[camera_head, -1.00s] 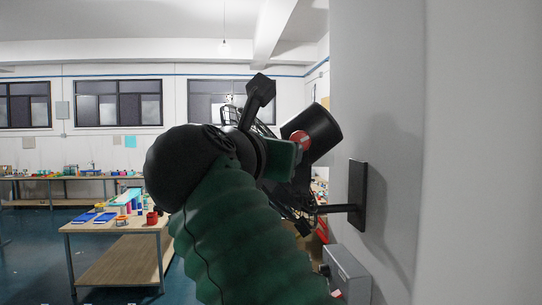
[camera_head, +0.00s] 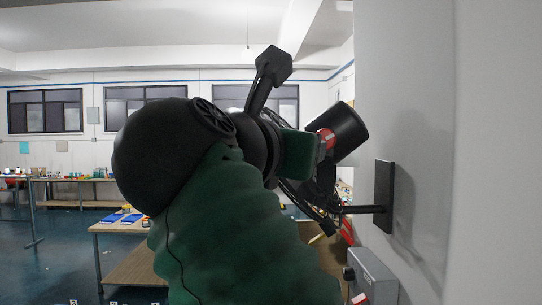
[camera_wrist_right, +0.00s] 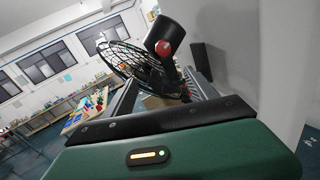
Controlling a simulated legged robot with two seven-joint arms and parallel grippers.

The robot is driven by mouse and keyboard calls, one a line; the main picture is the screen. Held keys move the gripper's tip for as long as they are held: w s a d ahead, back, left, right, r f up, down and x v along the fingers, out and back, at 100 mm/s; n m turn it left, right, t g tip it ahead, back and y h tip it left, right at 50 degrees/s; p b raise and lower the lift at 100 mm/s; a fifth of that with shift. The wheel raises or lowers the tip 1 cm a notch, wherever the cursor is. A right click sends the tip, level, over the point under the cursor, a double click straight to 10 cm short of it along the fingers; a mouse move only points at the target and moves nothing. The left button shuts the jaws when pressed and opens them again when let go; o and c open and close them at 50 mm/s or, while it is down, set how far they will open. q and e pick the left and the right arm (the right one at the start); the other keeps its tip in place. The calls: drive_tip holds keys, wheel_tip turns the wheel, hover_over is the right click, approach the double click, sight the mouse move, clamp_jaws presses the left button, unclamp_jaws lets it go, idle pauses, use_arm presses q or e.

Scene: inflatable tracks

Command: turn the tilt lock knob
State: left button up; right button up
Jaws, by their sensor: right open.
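A wall-mounted fan has a black cylindrical motor housing (camera_head: 345,130) with a red knob (camera_head: 327,138) on its side, taken as the tilt lock knob. In the right wrist view the red knob (camera_wrist_right: 163,48) sits on the lower left of the black housing (camera_wrist_right: 167,33). My right arm, dark green and ribbed with a black ball joint, fills the middle of the head view. Its green hand end (camera_head: 300,155) is just left of the knob in the picture; contact cannot be told. The right gripper is open, its fingertips not clearly visible. My left gripper is not in view.
A black wall plate (camera_head: 384,197) with a rod carries the fan. The fan's wire cage (camera_wrist_right: 125,58) is left of the housing. A grey box (camera_head: 372,275) is on the wall below. The pale wall is close on the right; tables stand farther back on the left.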

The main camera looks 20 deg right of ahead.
drive_tip(key=b+v, duration=0.1)
drive_tip(key=v, duration=1.3)
drive_tip(key=shift+w, duration=0.15)
drive_tip(key=shift+w+d, duration=0.3)
drive_tip(key=n+t+y+p, duration=0.1)
drive_tip(key=n+y+p, duration=0.1)
drive_tip(key=p, duration=0.7)
approach(329, 139)
drive_tip(key=w, duration=0.1)
drive_tip(key=p+x, duration=0.3)
drive_tip(key=x, duration=0.4)
drive_tip(key=shift+d+r+p, duration=0.1)
drive_tip(key=shift+d+p, duration=0.15)
drive_tip(key=shift+p, duration=0.1)
drive_tip(key=shift+w+d, duration=0.25)
drive_tip(key=shift+w, duration=0.25)
drive_tip(key=shift+a, duration=0.5)
drive_tip(key=c, duration=0.4)
drive_tip(key=shift+s+d, duration=0.1)
drive_tip(key=c, duration=1)
